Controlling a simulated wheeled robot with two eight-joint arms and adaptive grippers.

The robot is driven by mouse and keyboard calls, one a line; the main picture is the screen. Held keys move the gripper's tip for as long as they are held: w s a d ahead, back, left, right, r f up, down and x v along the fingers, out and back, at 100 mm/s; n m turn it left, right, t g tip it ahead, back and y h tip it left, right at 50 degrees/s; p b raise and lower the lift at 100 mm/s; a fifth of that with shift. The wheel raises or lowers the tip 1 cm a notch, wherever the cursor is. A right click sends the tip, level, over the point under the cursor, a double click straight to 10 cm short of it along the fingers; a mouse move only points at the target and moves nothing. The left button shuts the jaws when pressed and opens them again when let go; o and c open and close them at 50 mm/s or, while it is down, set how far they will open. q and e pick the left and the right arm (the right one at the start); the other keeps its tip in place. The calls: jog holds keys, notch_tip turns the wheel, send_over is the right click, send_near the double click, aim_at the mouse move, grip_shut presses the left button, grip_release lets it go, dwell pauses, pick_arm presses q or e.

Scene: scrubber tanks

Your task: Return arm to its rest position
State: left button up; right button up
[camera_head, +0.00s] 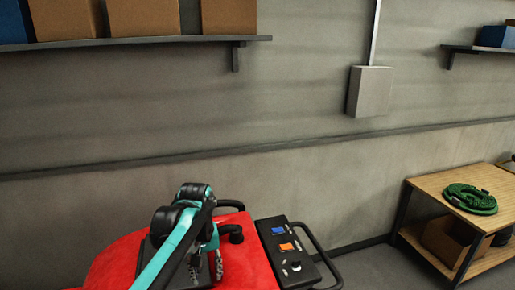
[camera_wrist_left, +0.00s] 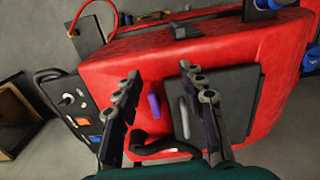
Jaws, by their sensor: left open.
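My left arm (camera_head: 182,240), teal and black, reaches over the red scrubber machine (camera_head: 115,262) in the head view. In the left wrist view my left gripper (camera_wrist_left: 158,80) is open, its two dark fingers apart with nothing held between them. The fingers are over the top of the red machine (camera_wrist_left: 120,60). A purple piece (camera_wrist_left: 154,105) and a grey handle (camera_wrist_left: 185,118) show between and below the fingers. A dark flat panel (camera_wrist_left: 235,95) lies beside the right finger, partly hidden by it. My right gripper is in neither view.
A control panel (camera_head: 287,250) with blue and orange switches and a black side handle (camera_head: 318,253) stands beside the arm. A wooden bench (camera_head: 445,187) with a green coiled hose (camera_head: 470,198) is at right. Shelves (camera_head: 130,42) hang on the wall; the space before the wall is open.

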pick_arm(q)
jog(key=s+a+f+m+t+b, duration=0.1)
jog(key=s+a+f+t+b, duration=0.1)
jog(key=s+f+b, duration=0.6)
jog(key=s+a+f+m+t+b, duration=0.2)
jog(key=s+f+t+b, duration=0.3)
jog(key=f, duration=1.1)
jog(key=s+b, duration=0.3)
jog(key=b, duration=0.2)
jog(key=shift+f+b, duration=0.2)
jog(key=shift+b, duration=0.15)
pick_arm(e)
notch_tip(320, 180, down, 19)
